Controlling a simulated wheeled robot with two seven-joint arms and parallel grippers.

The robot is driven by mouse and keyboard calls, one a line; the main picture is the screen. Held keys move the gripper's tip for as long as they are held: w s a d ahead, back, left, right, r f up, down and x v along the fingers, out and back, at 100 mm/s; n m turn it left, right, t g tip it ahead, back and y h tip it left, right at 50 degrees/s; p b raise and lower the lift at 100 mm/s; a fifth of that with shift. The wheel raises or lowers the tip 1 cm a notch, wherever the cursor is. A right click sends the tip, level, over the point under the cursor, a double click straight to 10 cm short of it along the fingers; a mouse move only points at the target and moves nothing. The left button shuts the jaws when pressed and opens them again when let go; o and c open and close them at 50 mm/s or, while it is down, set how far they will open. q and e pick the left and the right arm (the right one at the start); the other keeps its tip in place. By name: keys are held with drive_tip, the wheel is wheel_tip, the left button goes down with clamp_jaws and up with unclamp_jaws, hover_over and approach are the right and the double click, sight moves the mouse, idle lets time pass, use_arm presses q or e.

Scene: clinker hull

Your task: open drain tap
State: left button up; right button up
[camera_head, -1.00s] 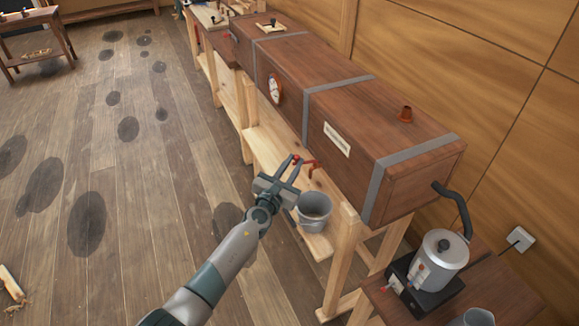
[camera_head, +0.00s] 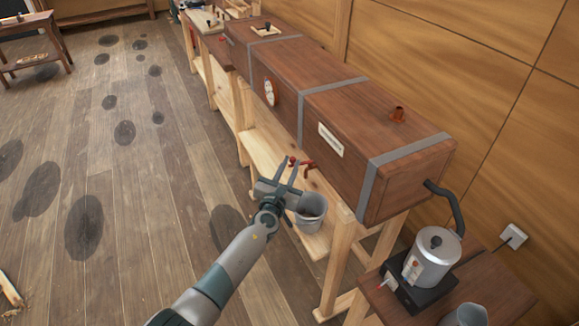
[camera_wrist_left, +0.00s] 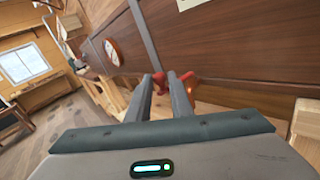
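The red drain tap (camera_head: 304,164) sticks out low on the front of the long brown wooden box (camera_head: 378,116). It also shows in the left wrist view (camera_wrist_left: 181,79), just beyond my fingertips. My left gripper (camera_head: 289,167) is at the tap's outer end. Its two fingers stand apart with a narrow gap, and red shows at their tips. I cannot tell whether they touch the tap. A grey bucket (camera_head: 312,212) stands below the tap, partly hidden by my gripper.
The box rests on pale wooden trestles (camera_head: 342,255). A metal kettle (camera_head: 433,258) on a black base stands on a small table at the right, with a dark hose (camera_head: 450,208) running to the box. The floor on the left is mostly clear.

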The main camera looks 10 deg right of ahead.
use_arm(q)
drive_tip(key=shift+s, duration=0.1)
use_arm(e)
drive_tip(key=shift+d+r, duration=0.1)
drive_tip(key=shift+d, duration=0.25)
